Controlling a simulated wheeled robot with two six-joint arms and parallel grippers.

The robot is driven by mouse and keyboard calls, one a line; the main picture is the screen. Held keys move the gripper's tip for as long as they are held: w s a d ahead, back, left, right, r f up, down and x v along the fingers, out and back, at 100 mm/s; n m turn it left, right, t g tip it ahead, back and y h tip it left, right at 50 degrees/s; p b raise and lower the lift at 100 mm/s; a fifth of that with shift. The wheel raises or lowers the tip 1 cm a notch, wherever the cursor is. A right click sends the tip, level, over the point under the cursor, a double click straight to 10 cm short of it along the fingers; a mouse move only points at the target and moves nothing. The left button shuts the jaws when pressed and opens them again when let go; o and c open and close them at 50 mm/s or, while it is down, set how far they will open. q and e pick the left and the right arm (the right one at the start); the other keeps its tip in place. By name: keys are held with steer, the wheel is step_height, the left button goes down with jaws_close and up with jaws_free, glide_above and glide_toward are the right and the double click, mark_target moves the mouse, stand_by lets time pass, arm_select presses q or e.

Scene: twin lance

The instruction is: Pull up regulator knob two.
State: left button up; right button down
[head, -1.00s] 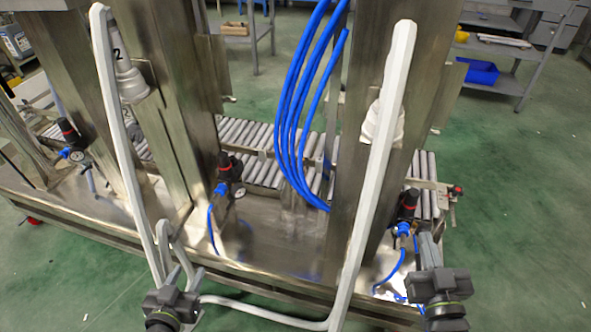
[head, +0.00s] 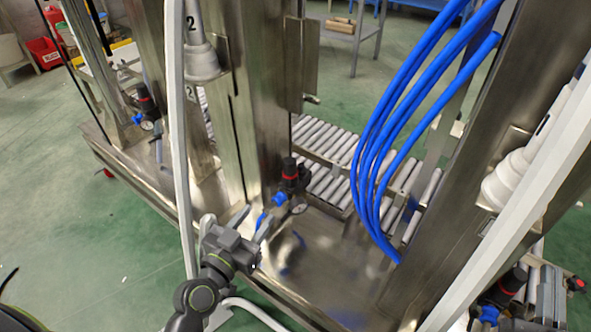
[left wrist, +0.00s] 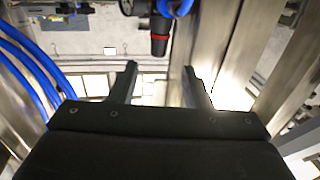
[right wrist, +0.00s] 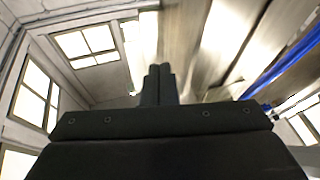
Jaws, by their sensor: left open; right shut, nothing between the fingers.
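Three regulators with black knobs and red rings show in the head view. The middle one (head: 290,178) stands beside the column with the white fitting marked 2 (head: 198,50). Its black knob (left wrist: 160,35) with a red ring hangs upside down in the left wrist view, beyond and between the fingertips, not touched. My left gripper (head: 252,218) is open and empty, just left of and below the middle regulator; its fingers also show in the left wrist view (left wrist: 163,82). My right gripper (right wrist: 158,80) is shut and empty in the right wrist view and is out of the head view.
Other regulators stand at the left (head: 146,104) and lower right (head: 512,282). Blue hoses (head: 375,150) hang right of the middle regulator. A roller conveyor (head: 330,142) runs behind. White bent tubes (head: 178,130) stand in front of the steel columns.

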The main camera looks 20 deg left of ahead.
arm_select(q)
steer(key=p, duration=0.1)
glide_toward(287, 178)
steer(key=w, duration=0.4)
steer(key=w+d, duration=0.1)
steer(key=w, duration=0.2)
steer(key=w+p, duration=0.1)
steer(key=w, duration=0.2)
steer(key=shift+d, duration=0.4)
steer(key=shift+w+d, duration=0.15)
steer(key=shift+w, duration=0.65)
arm_select(e)
steer(key=s+f+m+g+y, duration=0.1)
steer(key=s+f+g, duration=0.2)
steer(key=f+g, duration=0.7)
steer(key=shift+a+f, duration=0.2)
steer(key=shift+f, duration=2.6)
arm_select(q)
jaws_close()
